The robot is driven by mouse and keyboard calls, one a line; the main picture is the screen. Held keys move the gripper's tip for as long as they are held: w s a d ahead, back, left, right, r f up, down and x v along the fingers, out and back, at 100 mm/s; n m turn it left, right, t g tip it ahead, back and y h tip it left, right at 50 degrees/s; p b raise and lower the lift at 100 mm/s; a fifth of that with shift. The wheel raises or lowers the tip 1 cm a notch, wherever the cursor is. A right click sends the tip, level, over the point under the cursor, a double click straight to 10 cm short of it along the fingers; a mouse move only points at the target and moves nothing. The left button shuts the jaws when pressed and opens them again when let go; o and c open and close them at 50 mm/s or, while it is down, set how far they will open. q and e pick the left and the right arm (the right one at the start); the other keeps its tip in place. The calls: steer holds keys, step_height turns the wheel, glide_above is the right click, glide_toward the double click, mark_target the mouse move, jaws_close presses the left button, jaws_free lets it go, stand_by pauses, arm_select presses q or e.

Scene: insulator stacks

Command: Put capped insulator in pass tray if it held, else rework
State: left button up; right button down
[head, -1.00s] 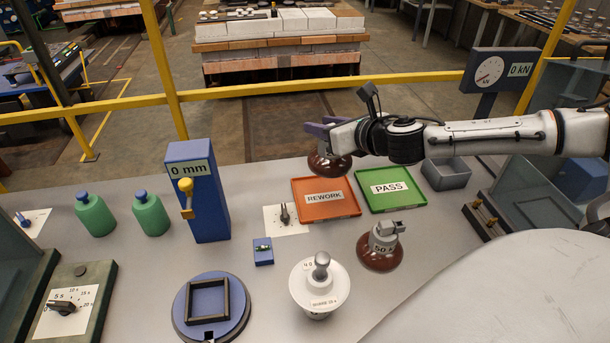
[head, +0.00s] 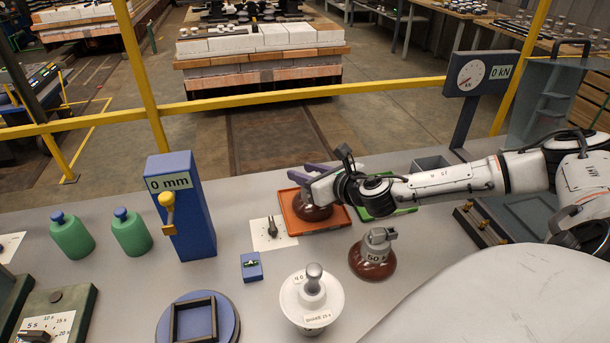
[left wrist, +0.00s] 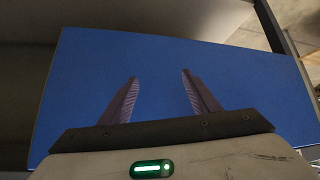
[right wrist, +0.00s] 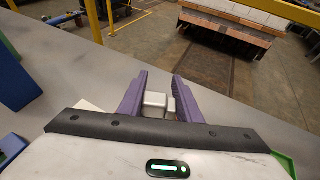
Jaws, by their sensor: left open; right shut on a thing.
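My right gripper (head: 314,172) is shut on the metal cap of a brown capped insulator (head: 313,213). The insulator is at the orange rework tray (head: 325,224), low over or on its surface; I cannot tell if it touches. The metal cap (right wrist: 155,103) shows between the purple fingers in the right wrist view. The green pass tray (head: 404,208) is beside it, mostly hidden by my right arm. Another brown insulator (head: 372,266) with a cap marked 50 stands in front. My left gripper (left wrist: 159,82) is open and empty, facing a blue surface; it is not in the head view.
A white insulator (head: 311,303) with a metal pin stands at the front. A blue gauge (head: 182,205) reads 0 mm, with green bottles (head: 131,233) to its left. A force dial (head: 483,73) reads 0 kN. A blue round fixture (head: 228,322) is in front.

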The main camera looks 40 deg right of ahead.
steer(key=shift+w+r, duration=0.1)
steer(key=c, duration=1.3)
jaws_free()
steer(key=shift+f, duration=0.3)
steer(key=shift+r, duration=0.25)
steer(key=b+v, duration=0.1)
steer(key=v, duration=1.1)
